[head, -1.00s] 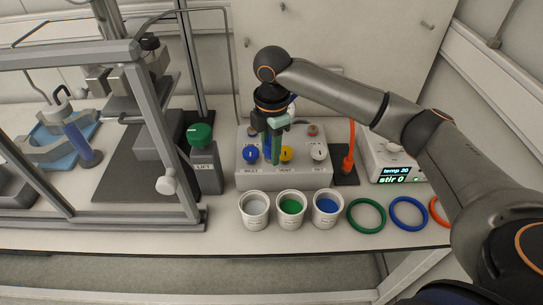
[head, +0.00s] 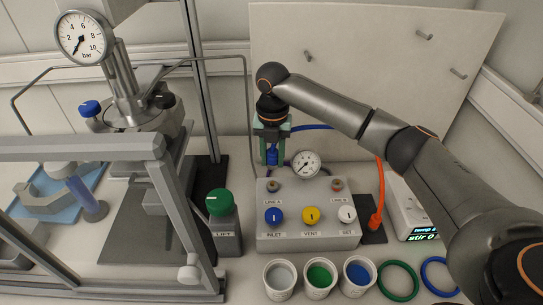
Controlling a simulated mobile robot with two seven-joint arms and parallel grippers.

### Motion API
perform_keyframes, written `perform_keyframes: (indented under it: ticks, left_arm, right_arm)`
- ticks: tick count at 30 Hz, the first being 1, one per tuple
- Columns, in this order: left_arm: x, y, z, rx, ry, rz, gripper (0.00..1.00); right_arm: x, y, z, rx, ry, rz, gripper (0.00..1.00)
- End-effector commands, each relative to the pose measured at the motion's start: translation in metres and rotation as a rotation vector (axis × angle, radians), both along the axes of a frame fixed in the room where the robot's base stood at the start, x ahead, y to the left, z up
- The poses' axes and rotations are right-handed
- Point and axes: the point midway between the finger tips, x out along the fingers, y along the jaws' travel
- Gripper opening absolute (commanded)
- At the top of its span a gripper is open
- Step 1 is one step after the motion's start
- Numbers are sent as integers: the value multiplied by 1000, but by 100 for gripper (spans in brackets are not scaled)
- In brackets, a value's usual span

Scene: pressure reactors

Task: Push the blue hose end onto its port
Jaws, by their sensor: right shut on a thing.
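My right gripper (head: 272,152) points down behind the left part of the grey control box (head: 307,238). It is shut on the blue hose end (head: 271,157), which shows between the green-grey fingers. A blue hose (head: 312,127) runs off to the right behind my arm. The box has two small round fittings on top, LINE A (head: 273,185) and LINE B (head: 337,184). The hose end appears apart from both; which port belongs to it, I cannot tell. The reactor head (head: 150,115) at left carries a blue knob (head: 90,107). My left gripper is not in view.
A gauge (head: 306,163) stands on the box behind its blue, yellow and white knobs. A green-topped LIFT unit (head: 219,205) stands left of it. An orange hose (head: 377,205) rises at right. Several cups and rings lie in front. A grey frame (head: 80,148) crosses the left.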

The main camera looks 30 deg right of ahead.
Motion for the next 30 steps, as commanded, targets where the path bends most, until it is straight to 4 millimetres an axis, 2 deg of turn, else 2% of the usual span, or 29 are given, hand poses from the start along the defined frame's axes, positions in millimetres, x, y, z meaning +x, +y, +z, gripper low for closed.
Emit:
perform_keyframes:
  ticks: [7, 21, 30]
  left_arm:
    - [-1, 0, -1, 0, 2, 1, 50]
    - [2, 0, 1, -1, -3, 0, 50]
    - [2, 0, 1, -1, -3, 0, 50]
  right_arm:
    - [0, 0, -6, 0, 1, -1, 0]
    - [0, 0, -47, -1, 2, -2, 0]
    - [0, 0, -58, 0, 0, -2, 0]
